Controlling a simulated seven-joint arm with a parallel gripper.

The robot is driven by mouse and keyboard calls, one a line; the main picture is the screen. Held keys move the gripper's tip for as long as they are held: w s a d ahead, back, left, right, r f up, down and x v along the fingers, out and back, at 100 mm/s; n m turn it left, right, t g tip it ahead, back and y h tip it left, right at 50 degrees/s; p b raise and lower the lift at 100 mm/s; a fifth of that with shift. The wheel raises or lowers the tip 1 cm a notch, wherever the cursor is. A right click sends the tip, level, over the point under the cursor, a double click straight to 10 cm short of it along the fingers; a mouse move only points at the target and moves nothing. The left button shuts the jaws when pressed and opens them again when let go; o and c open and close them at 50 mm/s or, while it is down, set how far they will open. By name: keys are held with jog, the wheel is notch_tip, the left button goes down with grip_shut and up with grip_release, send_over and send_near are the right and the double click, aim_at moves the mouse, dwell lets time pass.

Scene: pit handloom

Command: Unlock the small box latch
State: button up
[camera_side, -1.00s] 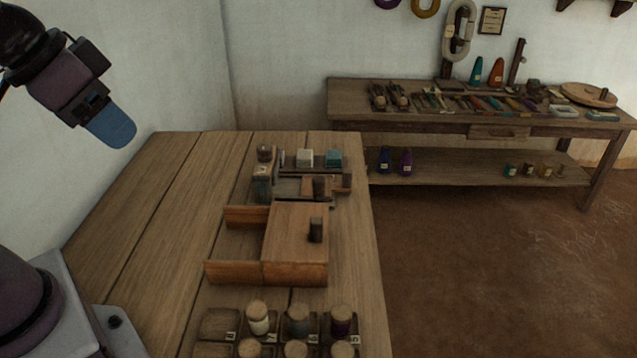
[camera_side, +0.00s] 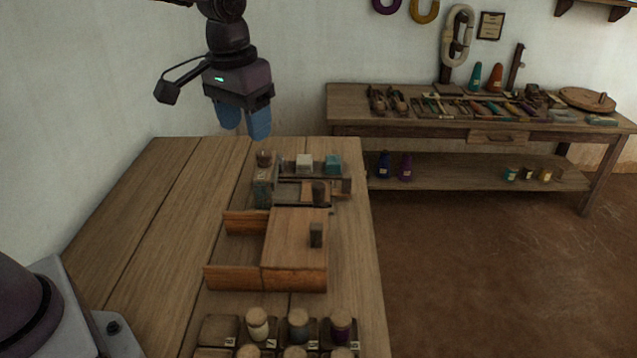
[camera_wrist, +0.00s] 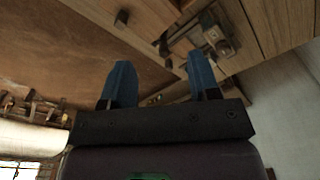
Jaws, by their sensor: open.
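A wooden box (camera_side: 280,277) stands on the near table, with a lid panel (camera_side: 290,240) over its right part and its left part uncovered. A dark upright knob (camera_side: 316,235) is on the lid. Behind the box is a small latch-like fixture (camera_side: 285,193) with a dark post (camera_side: 319,192); I cannot tell its lock state. The fixture also shows in the wrist view (camera_wrist: 215,35), beyond my fingertips. My gripper (camera_side: 244,124) has blue fingers, open and empty. It hangs above the table's back edge, left of the fixture and apart from it.
A pale block (camera_side: 304,162) and a teal block (camera_side: 333,162) sit behind the fixture. Stoppered jars (camera_side: 298,325) stand in a compartment tray at the front. The table's left side (camera_side: 140,230) is clear. A tool bench (camera_side: 480,125) stands at the back right.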

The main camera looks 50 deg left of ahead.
aim_at(319, 184)
jog(key=w+a+f+n+g, duration=0.1)
jog(key=w+f+n, duration=0.3)
jog(key=w, duration=0.4)
jog(key=w+f+n, duration=0.3)
jog(key=w+f, duration=0.1)
jog(key=w, duration=0.5)
jog(key=f, duration=1.2)
jog(key=shift+s+a+f, duration=0.1)
jog(key=shift+s+f, duration=0.05)
jog(key=shift+s, duration=0.1)
jog(key=c, duration=0.9)
